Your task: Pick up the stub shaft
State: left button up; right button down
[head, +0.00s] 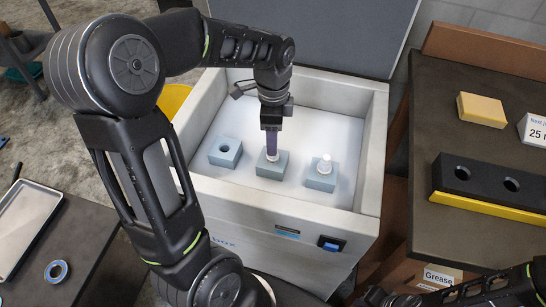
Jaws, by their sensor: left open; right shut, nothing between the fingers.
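A small white shaft (272,156) stands upright in the middle grey-blue block (271,170) inside the white chest. It looks like the stub shaft, but a similar white part (325,164) stands in the right block (321,181). My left gripper (271,150) points down with its purple fingers right at the top of the middle shaft. It is open; the fingers hide part of the shaft, and I cannot tell whether they touch it. My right gripper (376,298) is shut and empty at the bottom edge, outside the chest and partly cut off.
The left block (224,152) has an empty hole. The chest walls (370,150) surround the blocks, and its lid (320,30) stands open behind. The right table holds a black holed rack (490,185) and a yellow block (482,110). A metal tray (25,220) and a ring (56,271) lie at left.

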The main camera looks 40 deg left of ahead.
pick_arm(q)
jog(key=shift+f, duration=0.5)
jog(key=shift+f, duration=0.1)
notch_tip(320, 180, down, 5)
jog(key=shift+f, duration=0.1)
jog(key=shift+c, duration=0.3)
grip_shut()
dwell(0.6)
dwell(0.3)
